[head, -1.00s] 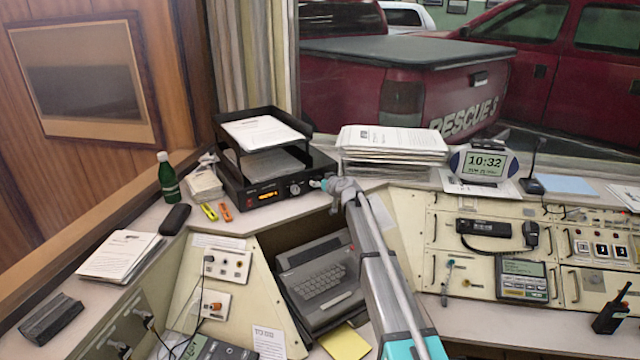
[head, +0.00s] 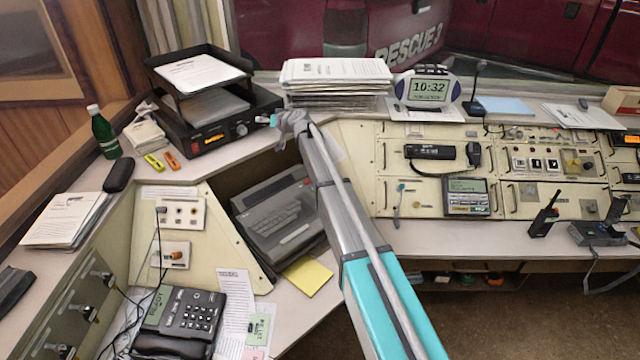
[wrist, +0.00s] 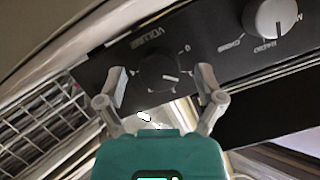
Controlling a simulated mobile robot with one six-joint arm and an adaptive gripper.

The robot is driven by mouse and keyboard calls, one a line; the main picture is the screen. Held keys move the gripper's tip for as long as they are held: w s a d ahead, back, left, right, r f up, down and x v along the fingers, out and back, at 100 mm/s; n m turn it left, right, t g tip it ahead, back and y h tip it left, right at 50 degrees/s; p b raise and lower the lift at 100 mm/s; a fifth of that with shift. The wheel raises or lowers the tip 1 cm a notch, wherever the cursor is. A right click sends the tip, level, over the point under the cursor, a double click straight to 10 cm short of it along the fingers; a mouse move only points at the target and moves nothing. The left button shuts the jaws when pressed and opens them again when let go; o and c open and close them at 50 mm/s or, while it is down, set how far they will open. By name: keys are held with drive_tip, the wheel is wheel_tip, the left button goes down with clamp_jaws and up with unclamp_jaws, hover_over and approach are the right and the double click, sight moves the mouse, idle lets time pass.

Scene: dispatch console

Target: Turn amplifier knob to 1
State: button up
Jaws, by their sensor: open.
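The black amplifier (head: 205,140) with an orange display sits on the left desk under a paper tray in the head view. In the wrist view its black volume knob (wrist: 158,70) lies between my open fingers, and its white pointer line points right and slightly down. A "VOLUME" label is at its upper left and a "0" at its upper right. A silver selector knob (wrist: 271,17) is farther right; it also shows in the head view (head: 241,128). My gripper (wrist: 160,84) is open around the black knob; contact cannot be told. In the head view my gripper (head: 268,120) hides that knob.
A stack of papers (head: 336,75) stands right of the amplifier. A wire rack (wrist: 40,118) shows in the wrist view.

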drive_tip(key=m+y, duration=0.1)
drive_tip(key=m, duration=0.1)
drive_tip(key=m+g+y+b, duration=0.1)
drive_tip(key=m, duration=0.1)
drive_tip(key=shift+w+d+f+m, duration=0.1)
drive_tip(key=shift+w+f+m, duration=0.05)
drive_tip(key=shift+m, duration=0.15)
drive_tip(key=shift+d+m, duration=0.1)
drive_tip(key=shift+m, duration=0.2)
drive_tip(key=p+v, duration=0.3)
drive_tip(key=v, duration=1.1)
drive_tip(key=s+d+f+n+g+h, duration=0.1)
drive_tip(key=s+d+f+g+h, duration=0.1)
drive_tip(key=s+f, duration=0.3)
drive_tip(key=s+d+f+n+g+h+b, duration=0.1)
drive_tip(key=s+d+f, duration=0.4)
drive_tip(key=s, duration=0.8)
drive_tip(key=shift+s+g+h, duration=0.4)
drive_tip(key=shift+g+h, duration=0.4)
drive_tip(key=shift+g, duration=0.4)
drive_tip(key=shift+d+f, duration=0.1)
drive_tip(key=s+d+f+g+h, duration=0.2)
drive_tip(key=s+d, duration=0.5)
drive_tip(key=s, duration=0.4)
drive_tip(key=s+d+f+g+h, duration=0.2)
drive_tip(key=s+d+h, duration=0.3)
drive_tip(key=s, duration=0.6)
drive_tip(key=shift+d+f+m+h, duration=0.3)
drive_tip(key=shift+d+f+m, duration=0.15)
drive_tip(key=shift+d, duration=0.5)
